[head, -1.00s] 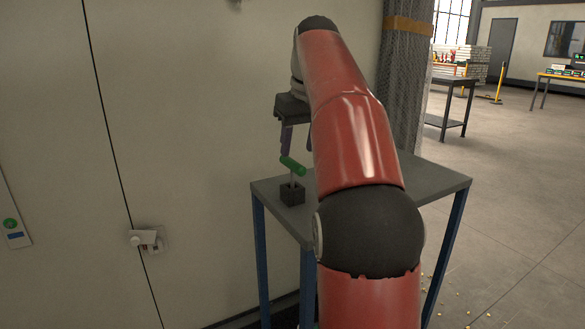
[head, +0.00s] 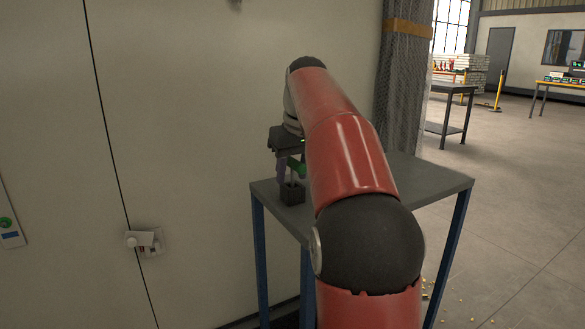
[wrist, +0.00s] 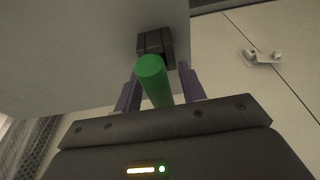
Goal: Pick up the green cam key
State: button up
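The green cam key (head: 299,169) stands in a small dark block (head: 292,194) on the table, with its green handle at the top. In the wrist view the green handle (wrist: 154,80) lies between the two purple fingers of my gripper (wrist: 160,88), pointing toward the camera. My gripper is open, with a gap visible beside the handle. In the head view my gripper (head: 289,168) is low over the block, and my arm hides part of it.
The grey table (head: 420,178) with blue legs stands beside a pale wall with a latch (head: 146,241). A wrapped column (head: 403,90) rises behind the table. The table top right of my arm is clear.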

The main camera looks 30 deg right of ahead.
grip_shut()
notch_tip(320, 180, up, 8)
jog(key=p, duration=0.3)
jog(key=shift+r+p, duration=0.15)
jog(key=shift+p, duration=0.25)
jog(key=shift+r, duration=0.9)
